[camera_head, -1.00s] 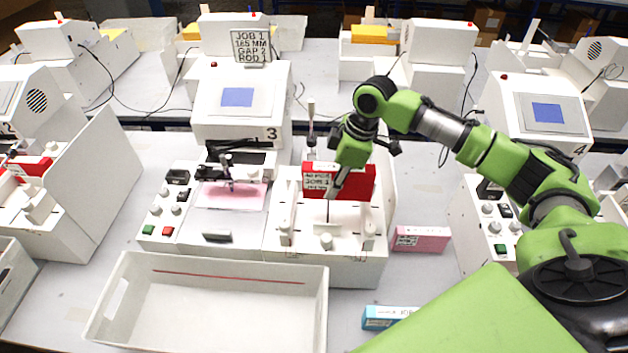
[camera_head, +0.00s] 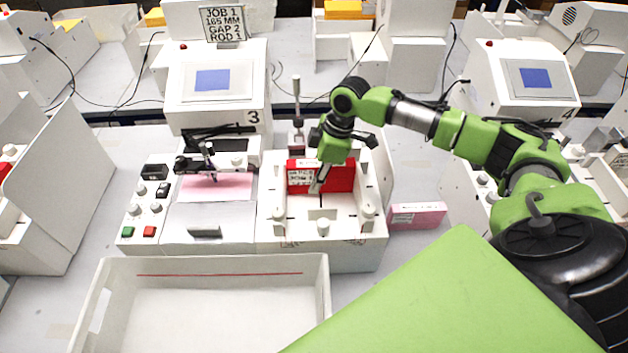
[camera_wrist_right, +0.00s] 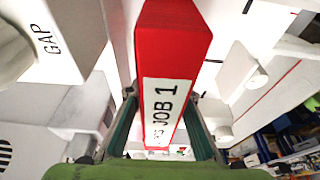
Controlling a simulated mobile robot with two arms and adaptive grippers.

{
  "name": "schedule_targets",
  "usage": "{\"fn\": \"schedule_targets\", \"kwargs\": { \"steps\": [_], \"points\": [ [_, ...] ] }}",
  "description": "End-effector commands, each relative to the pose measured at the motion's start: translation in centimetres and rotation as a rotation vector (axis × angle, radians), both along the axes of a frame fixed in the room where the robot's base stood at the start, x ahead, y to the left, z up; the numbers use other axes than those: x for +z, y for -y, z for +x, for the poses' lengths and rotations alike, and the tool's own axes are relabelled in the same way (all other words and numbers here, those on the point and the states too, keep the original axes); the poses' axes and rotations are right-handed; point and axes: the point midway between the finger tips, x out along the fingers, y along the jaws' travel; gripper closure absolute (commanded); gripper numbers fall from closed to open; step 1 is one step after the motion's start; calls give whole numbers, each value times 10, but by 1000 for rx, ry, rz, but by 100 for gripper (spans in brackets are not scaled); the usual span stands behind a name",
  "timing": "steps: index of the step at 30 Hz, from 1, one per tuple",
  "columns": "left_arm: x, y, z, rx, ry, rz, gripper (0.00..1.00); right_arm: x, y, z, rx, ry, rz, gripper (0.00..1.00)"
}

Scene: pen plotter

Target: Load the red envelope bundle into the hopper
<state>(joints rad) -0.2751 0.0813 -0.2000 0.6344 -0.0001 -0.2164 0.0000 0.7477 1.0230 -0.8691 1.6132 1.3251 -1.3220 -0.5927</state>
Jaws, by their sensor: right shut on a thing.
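The red envelope bundle (camera_head: 338,178) with a white JOB 1 label is in my right gripper (camera_head: 318,186), which is shut on it. In the right wrist view the bundle (camera_wrist_right: 172,60) stands between the two fingers (camera_wrist_right: 165,130). In the head view it is upright inside the white hopper (camera_head: 268,232) of machine 3, between its side walls and above or on its floor; I cannot tell whether it touches the floor. The gripper hides part of its label. My left gripper is not in view.
A pink bundle (camera_head: 417,215) lies on the table right of the hopper. An empty white tray (camera_head: 325,290) stands in front. The button panel (camera_head: 146,205) and a pink sheet (camera_head: 216,187) are left of the hopper. A sign (camera_head: 222,20) reads JOB 1, 165 MM, GAP 2, ROD 1.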

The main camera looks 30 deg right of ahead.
Motion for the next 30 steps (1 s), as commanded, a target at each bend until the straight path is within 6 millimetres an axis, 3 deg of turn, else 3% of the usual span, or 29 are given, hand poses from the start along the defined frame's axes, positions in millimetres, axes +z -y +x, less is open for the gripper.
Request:
{"fn": "schedule_targets", "kwargs": {
  "steps": [5,6,7,11,20,30],
  "points": [
    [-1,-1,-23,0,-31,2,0,0,0,1,0,2,1,100],
    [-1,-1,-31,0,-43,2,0,-1,0,0,0,1,0,76],
    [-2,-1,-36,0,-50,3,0,-1,0,1,0,1,0,71],
    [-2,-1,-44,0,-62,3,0,-1,0,1,0,2,1,71],
    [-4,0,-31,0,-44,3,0,7,1,1,-1,4,1,71],
    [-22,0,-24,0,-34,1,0,71,17,-8,-2,8,0,71]
  ]
}}
